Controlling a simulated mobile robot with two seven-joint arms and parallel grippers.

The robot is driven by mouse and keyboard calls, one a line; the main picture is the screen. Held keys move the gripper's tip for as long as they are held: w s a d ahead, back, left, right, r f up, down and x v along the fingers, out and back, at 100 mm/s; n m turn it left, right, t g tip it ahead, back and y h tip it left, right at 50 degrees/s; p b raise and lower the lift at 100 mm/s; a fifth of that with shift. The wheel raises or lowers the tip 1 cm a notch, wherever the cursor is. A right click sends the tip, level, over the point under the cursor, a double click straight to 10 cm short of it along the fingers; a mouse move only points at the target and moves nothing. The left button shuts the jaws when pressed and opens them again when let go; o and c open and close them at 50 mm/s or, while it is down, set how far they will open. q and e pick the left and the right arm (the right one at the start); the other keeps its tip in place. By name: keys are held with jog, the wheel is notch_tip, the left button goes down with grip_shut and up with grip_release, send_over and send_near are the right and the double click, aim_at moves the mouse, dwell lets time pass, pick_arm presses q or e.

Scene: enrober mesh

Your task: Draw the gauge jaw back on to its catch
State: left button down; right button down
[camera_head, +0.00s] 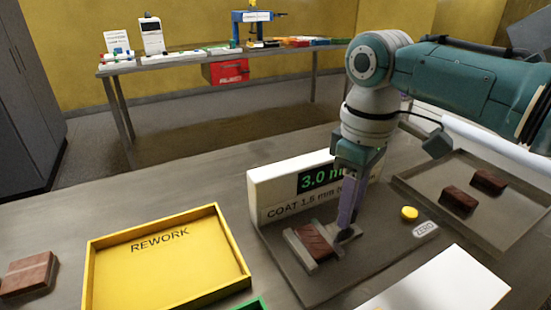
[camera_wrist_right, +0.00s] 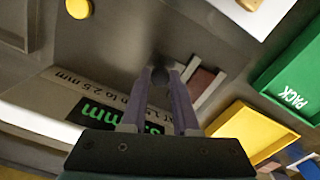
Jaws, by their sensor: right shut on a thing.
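The gauge (camera_head: 262,190) is a white block on a dark base plate, its display reading 3.0 mm above a COAT label. In front of it a brown chocolate piece (camera_head: 313,241) sits between pale grey jaws (camera_head: 296,249); it also shows in the right wrist view (camera_wrist_right: 201,83). My right gripper (camera_head: 346,232) points down beside the jaw on the piece's right. In the right wrist view its fingers (camera_wrist_right: 163,72) are shut on a dark round knob (camera_wrist_right: 158,77). Whether the jaw is on its catch cannot be told. My left gripper is out of view.
A yellow REWORK tray (camera_head: 91,262) stands left of the gauge, with a green PACK tray (camera_wrist_right: 262,80) near it. A yellow button (camera_head: 409,213) lies right of the gripper by a ZERO label. A grey tray (camera_head: 510,165) with brown pieces is at right.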

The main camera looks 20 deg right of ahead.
jog(key=shift+d, duration=0.1)
dwell(0.5)
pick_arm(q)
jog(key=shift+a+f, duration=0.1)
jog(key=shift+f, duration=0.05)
pick_arm(e)
jog(key=shift+w+d, duration=0.15)
jog(key=shift+d, duration=2)
jog(key=c, duration=0.6)
grip_release()
jog(key=shift+c, duration=0.2)
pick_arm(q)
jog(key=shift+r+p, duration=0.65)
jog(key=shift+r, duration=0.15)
pick_arm(e)
notch_tip(320, 180, up, 10)
